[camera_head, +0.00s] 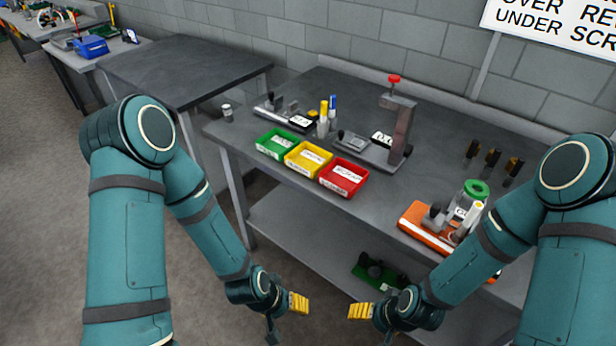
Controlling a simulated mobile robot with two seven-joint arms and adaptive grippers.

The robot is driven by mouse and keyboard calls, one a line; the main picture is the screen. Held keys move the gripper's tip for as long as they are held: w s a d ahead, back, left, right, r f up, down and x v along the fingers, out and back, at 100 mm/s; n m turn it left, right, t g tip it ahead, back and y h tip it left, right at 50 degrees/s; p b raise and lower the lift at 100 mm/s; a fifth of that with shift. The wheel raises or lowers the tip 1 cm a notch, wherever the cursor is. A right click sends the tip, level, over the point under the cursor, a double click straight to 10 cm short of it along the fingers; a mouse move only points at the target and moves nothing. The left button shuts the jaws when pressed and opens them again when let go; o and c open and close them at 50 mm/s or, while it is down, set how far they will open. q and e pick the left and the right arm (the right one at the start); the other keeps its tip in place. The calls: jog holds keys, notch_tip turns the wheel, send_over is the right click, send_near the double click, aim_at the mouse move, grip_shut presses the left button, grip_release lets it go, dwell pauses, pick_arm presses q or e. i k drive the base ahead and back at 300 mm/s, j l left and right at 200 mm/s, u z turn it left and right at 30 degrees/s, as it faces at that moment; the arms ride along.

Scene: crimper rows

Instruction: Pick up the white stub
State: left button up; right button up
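A small whitish cylinder with a darker top (227,112) stands upright near the left edge of the grey workbench (235,140). It may be the white stub, but it is too small to be sure. My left gripper (299,303) has yellow fingers and hangs low in front of the bench, well apart from the cylinder. My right gripper (361,311), also yellow-fingered, hangs low to its right. The two grippers point toward each other with a gap between them. Nothing shows in either one, and their finger opening cannot be made out.
Green (276,144), yellow (307,158) and red (343,177) bins line the bench's front. A press with a red knob (394,79) stands behind. An orange tray (425,232) with fittings sits at right. A lower shelf (300,240) holds a green-based item (377,273).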

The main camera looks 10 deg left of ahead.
aim_at(459, 236)
jog(key=z, duration=0.95)
